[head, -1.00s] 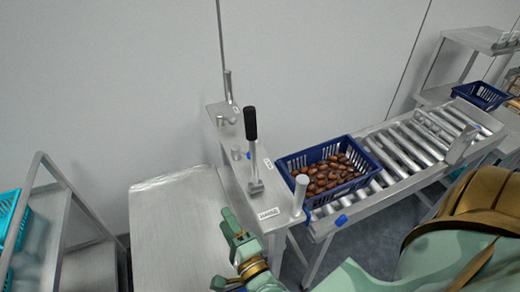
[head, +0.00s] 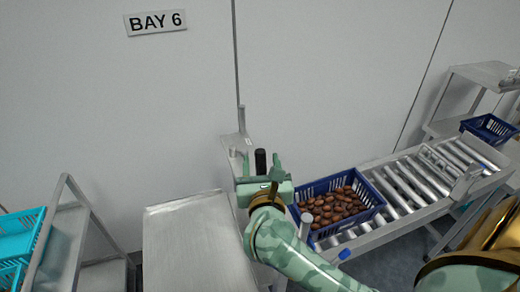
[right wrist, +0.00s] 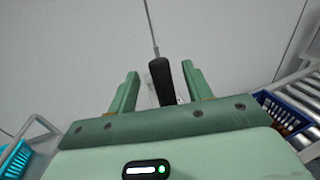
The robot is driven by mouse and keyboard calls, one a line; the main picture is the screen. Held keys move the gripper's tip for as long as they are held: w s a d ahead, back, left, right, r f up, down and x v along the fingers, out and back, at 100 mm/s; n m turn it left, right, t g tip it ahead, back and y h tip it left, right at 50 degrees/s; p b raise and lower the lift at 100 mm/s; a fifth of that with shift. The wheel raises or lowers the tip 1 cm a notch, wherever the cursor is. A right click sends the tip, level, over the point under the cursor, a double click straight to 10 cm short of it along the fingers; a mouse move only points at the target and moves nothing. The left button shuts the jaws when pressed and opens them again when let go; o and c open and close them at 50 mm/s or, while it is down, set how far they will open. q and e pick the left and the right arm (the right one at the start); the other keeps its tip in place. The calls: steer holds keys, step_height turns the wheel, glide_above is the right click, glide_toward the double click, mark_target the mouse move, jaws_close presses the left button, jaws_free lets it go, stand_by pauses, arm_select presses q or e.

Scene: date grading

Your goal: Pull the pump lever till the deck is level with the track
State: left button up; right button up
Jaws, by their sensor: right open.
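The pump lever's black handle (head: 260,161) stands upright between the open fingers of my right gripper (head: 261,165). In the right wrist view the black handle (right wrist: 160,82) also shows between the two green fingers (right wrist: 158,88), with gaps on both sides. The lever's lower rod is hidden behind my gripper. The bare metal deck (head: 187,240) lies left of the lever. The roller track (head: 410,185) lies to the right. From this angle I cannot tell how the deck's height compares with the track's. My left gripper is out of view.
A blue crate of dates (head: 345,224) sits on the near end of the track. Another blue crate (head: 490,127) stands at the far end. Turquoise crates (head: 18,235) sit on a metal rack (head: 68,245) at the left. A BAY 6 sign (head: 156,21) hangs on the wall.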

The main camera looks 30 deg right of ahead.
mark_target(260, 149)
steer(key=x, duration=0.5)
steer(key=shift+w+d+b, duration=0.2)
steer(key=shift+w+b, duration=0.05)
steer(key=shift+b, duration=0.1)
